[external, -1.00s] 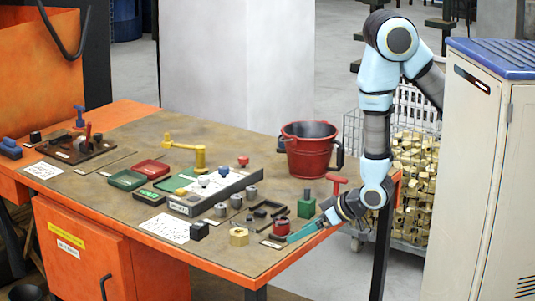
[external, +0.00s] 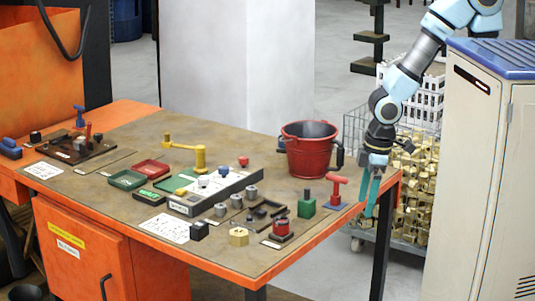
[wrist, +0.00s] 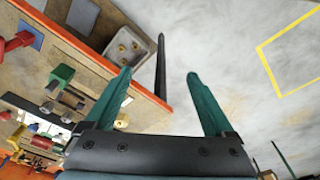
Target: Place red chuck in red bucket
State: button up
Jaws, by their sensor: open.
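A short red cylindrical piece with a dark top, which looks like the red chuck (external: 281,228), stands on a small dark plate near the table's front right edge. The red bucket (external: 308,157) stands upright at the back right of the table, with a dark handle on its right side. My gripper (external: 372,197) is open and empty, fingers pointing down, at the table's right edge, to the right of both. In the wrist view my open gripper (wrist: 159,75) has nothing between its teal fingers. The bucket does not show there.
A red T-handled tool (external: 336,190) on a blue plate and a green block (external: 306,206) stand left of my gripper. A brass hex nut (external: 239,237) lies near the front edge. A wire cart (external: 415,170) of brass parts stands beyond the table, and a pale cabinet (external: 480,180) at right.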

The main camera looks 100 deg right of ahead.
jog(key=shift+w, duration=0.15)
jog(key=n+g+b, duration=0.2)
jog(key=n, duration=0.5)
send_over(282, 221)
jog(key=a, duration=0.2)
notch_tip(282, 221, down, 7)
jog(key=shift+f, duration=0.1)
jog(key=shift+w+d+f+p, duration=0.15)
jog(key=shift+f+p, duration=0.45)
jog(key=shift+f, duration=0.65)
jog(key=shift+w+d+f+p, duration=0.15)
jog(key=shift+f+p, duration=0.4)
jog(key=shift+f, duration=0.7)
jog(key=shift+s, duration=0.1)
grip_shut()
